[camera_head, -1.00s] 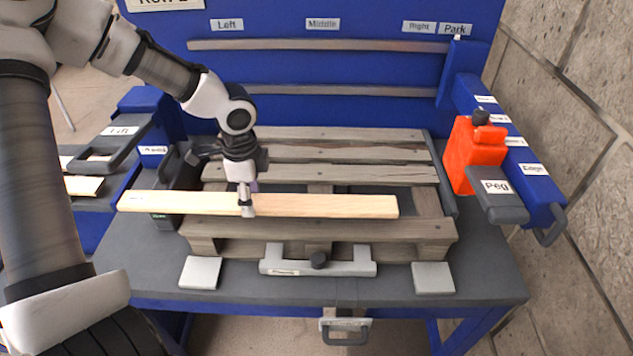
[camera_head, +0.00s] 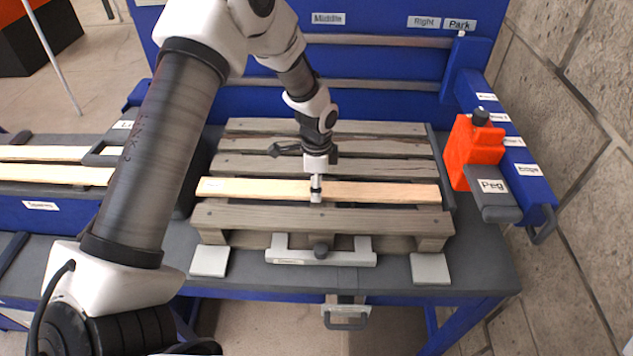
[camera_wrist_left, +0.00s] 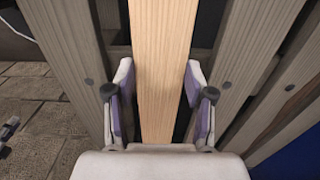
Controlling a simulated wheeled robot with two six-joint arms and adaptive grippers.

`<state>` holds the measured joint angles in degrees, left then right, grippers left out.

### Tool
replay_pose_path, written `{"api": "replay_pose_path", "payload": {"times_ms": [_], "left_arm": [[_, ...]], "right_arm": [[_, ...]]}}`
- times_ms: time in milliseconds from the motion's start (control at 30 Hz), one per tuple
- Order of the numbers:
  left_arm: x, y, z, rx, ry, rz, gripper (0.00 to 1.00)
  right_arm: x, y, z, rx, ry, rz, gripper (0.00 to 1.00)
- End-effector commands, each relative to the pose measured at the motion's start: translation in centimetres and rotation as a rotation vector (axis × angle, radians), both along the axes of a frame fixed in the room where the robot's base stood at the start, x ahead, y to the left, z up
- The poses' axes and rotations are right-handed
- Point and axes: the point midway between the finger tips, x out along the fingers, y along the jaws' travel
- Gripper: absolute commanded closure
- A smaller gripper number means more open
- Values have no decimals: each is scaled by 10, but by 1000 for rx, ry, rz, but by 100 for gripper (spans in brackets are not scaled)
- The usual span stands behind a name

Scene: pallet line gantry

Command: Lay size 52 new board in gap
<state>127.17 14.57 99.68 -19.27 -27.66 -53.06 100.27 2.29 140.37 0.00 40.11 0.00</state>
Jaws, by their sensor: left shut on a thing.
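The new board (camera_head: 385,193) is pale, clean wood and lies lengthwise along the weathered grey pallet (camera_head: 300,219), between the front slat and the slats behind. My left gripper (camera_head: 316,196) is shut on the board near its middle, from above. In the left wrist view the board (camera_wrist_left: 162,60) runs between the two fingers (camera_wrist_left: 158,95), with grey slats on both sides. Dark gap shows along parts of its edges. Whether it rests fully down on the pallet I cannot tell. My right gripper is not in view.
An orange-red bottle-shaped object (camera_head: 472,152) and a holder marked Peg (camera_head: 492,190) stand at the right. A grey clamp bar (camera_head: 320,256) with a dark knob sits before the pallet, between two pale pads. More pale boards (camera_head: 60,174) lie in a rack at the left.

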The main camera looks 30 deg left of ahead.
Motion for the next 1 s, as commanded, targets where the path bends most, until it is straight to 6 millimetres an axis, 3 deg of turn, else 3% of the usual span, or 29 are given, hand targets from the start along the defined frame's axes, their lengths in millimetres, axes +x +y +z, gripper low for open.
{"api": "replay_pose_path", "payload": {"times_ms": [67, 100, 167, 567, 667, 1000], "left_arm": [[0, 0, -2, 0, 0, 0, 90], [0, 0, -3, 0, 0, 0, 43], [0, 0, -2, 0, 0, 0, 22], [0, 0, 3, 0, -1, 1, 21], [1, 0, 18, 0, -4, 1, 21], [0, 0, 101, 0, -4, 0, 21]], "right_arm": [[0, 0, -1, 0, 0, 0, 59], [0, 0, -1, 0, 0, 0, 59], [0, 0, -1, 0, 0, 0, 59], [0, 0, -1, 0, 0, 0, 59], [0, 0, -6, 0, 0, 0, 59], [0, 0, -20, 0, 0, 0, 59]]}}
